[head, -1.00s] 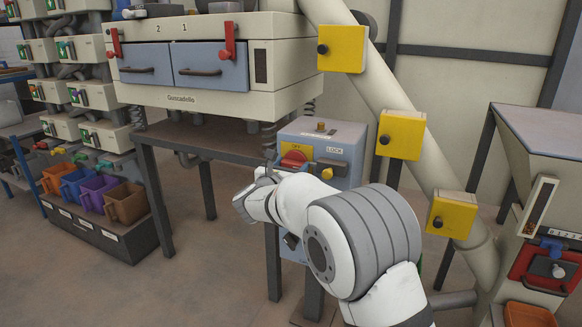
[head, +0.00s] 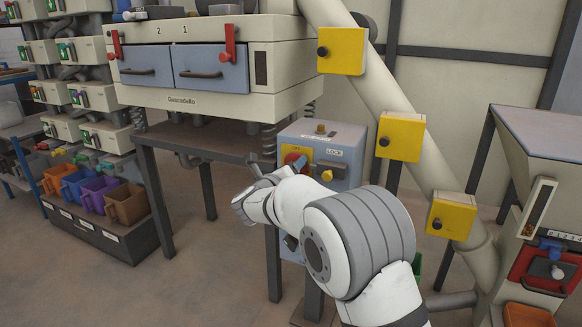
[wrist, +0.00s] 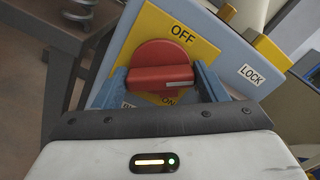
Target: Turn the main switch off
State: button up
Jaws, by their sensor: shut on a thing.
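The main switch is a red round knob with a raised bar handle (wrist: 160,77), on a yellow plate (wrist: 201,45) on a blue-grey box (head: 345,138). The plate reads OFF at the top and ON below, partly hidden. A pale mark on the bar's end points right in the wrist view. My gripper (wrist: 161,82) has one blue finger on each side of the bar and is shut on it. In the head view the red knob (head: 292,157) is partly covered by my gripper (head: 277,170).
A LOCK label (wrist: 251,75) and a yellow button (head: 327,175) sit right of the switch. A sloping pipe (head: 385,95) with yellow boxes (head: 401,136) runs behind at right. The cream machine (head: 215,100) stands above left. Coloured bins (head: 125,204) are at far left.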

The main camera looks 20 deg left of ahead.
jog(key=n+p, duration=0.5)
jog(key=n, duration=0.5)
jog(key=shift+a+f, duration=0.1)
jog(key=shift+a, duration=0.05)
jog(key=shift+n, duration=0.5)
jog(key=o, duration=1)
jog(key=shift+s+a+f+p, duration=0.1)
jog(key=shift+s+p, duration=0.15)
jog(key=shift+s, duration=1.05)
jog(key=shift+s+a+r+p, duration=0.1)
jog(key=shift+s+p, duration=0.15)
jog(key=shift+s, duration=1.05)
jog(key=shift+s+a+f+p, duration=0.1)
jog(key=shift+s+p, duration=0.15)
jog(key=shift+s, duration=1.05)
